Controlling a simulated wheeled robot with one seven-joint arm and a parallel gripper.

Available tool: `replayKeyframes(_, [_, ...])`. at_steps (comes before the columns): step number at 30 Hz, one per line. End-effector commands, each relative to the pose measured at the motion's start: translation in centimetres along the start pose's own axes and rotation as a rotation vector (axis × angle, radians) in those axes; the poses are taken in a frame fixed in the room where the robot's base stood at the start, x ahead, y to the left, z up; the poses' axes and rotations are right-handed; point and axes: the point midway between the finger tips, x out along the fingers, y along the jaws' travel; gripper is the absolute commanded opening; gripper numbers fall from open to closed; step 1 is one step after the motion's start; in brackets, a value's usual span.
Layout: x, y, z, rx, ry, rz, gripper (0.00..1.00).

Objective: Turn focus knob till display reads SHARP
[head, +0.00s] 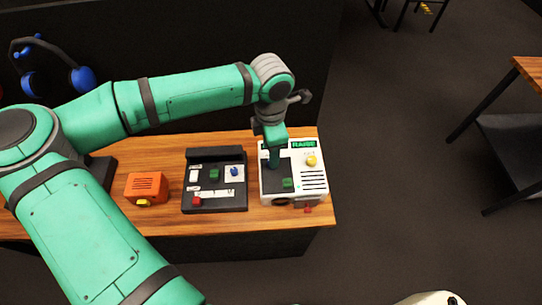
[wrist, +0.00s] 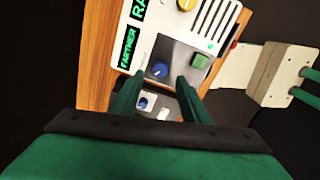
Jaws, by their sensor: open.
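The white device (head: 265,190) stands at the right end of the wooden table. Its green-lit display (head: 303,144) seems to start with "RA" in the wrist view (wrist: 138,8). A second display (wrist: 128,48) there reads FARTHER. A blue knob (wrist: 160,70) sits on the device's grey plate, beside a green button (wrist: 200,62); a yellow knob (wrist: 187,4) is farther up. I cannot read which knob is focus. My gripper (wrist: 160,78) is open and empty, its fingertips on either side of the blue knob. In the head view my gripper (head: 274,162) hides that knob.
A black panel (head: 215,203) with a blue knob (head: 234,171), green button and red button stands left of the device. An orange box (head: 146,186) is farther left. A small red part (head: 308,209) is at the device's front. The table ends just right of the device.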

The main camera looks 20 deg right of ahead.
Motion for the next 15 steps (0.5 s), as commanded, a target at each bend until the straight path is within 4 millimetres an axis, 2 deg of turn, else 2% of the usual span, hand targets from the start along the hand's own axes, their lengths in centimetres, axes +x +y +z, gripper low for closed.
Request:
replayKeyframes(6, [-3.9, 0.2, -0.3, -0.005, 0.001, 0.004, 0.41])
replayKeyframes(10, [-5.3, 0.2, -0.3, -0.006, 0.000, 0.003, 0.41])
replayKeyframes(15, [-6.1, 0.2, -0.3, -0.006, -0.001, 0.001, 0.41])
